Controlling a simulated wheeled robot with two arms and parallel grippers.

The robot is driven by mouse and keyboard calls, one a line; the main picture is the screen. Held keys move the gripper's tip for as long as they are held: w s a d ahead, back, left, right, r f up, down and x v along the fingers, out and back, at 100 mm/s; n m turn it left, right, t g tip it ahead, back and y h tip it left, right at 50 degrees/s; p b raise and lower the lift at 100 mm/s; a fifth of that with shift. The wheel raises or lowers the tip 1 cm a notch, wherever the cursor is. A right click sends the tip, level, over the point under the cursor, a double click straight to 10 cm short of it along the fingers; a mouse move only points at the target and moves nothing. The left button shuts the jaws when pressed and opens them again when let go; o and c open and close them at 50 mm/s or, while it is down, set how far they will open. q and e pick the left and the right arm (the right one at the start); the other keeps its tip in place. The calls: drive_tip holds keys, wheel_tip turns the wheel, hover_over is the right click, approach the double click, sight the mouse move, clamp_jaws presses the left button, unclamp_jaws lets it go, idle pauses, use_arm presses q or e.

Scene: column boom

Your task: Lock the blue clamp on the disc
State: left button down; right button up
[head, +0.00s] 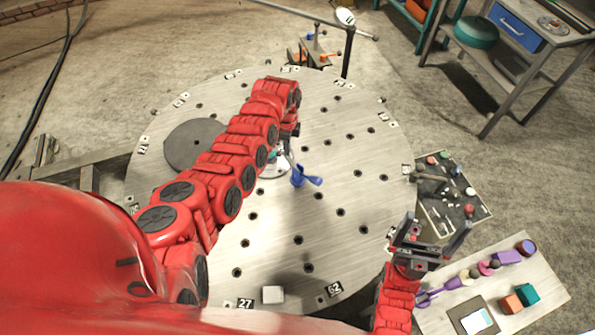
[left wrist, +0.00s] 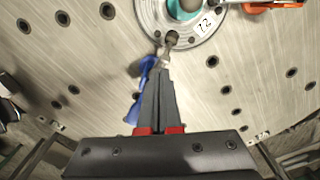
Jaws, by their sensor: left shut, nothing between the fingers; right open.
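The blue clamp (head: 303,177) stands on a large round metal disc (head: 330,240) with holes, right of its centre. In the left wrist view the blue clamp (left wrist: 143,88) is partly hidden behind my fingers. My left gripper (head: 288,157) is shut and empty, with its tips close beside the clamp; in the left wrist view the tips (left wrist: 164,66) overlap the clamp's upper end. I cannot tell whether they touch it. My right gripper (head: 432,232) is open and empty, past the disc's right edge.
A small round plate (left wrist: 211,38) with a teal knob (left wrist: 184,8) lies at the disc's centre. A side board (head: 543,276) with coloured items stands at right.

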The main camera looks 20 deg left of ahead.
use_arm(q)
drive_tip(key=shift+f, duration=0.2)
idle(0.5)
drive_tip(key=shift+w+a+f+b, duration=0.1)
drive_tip(key=shift+a+f+b, duration=0.1)
drive_tip(key=shift+f+b, duration=0.75)
drive_tip(key=shift+w+a+f+b, duration=0.1)
drive_tip(key=shift+a+f+b, duration=0.05)
drive_tip(key=shift+f+b, duration=0.8)
drive_tip(key=shift+r, duration=0.25)
wheel_tip(320, 180, up, 7)
drive_tip(key=p, duration=0.7)
drive_tip(key=shift+s+f, duration=0.15)
drive_tip(key=shift+f, duration=0.05)
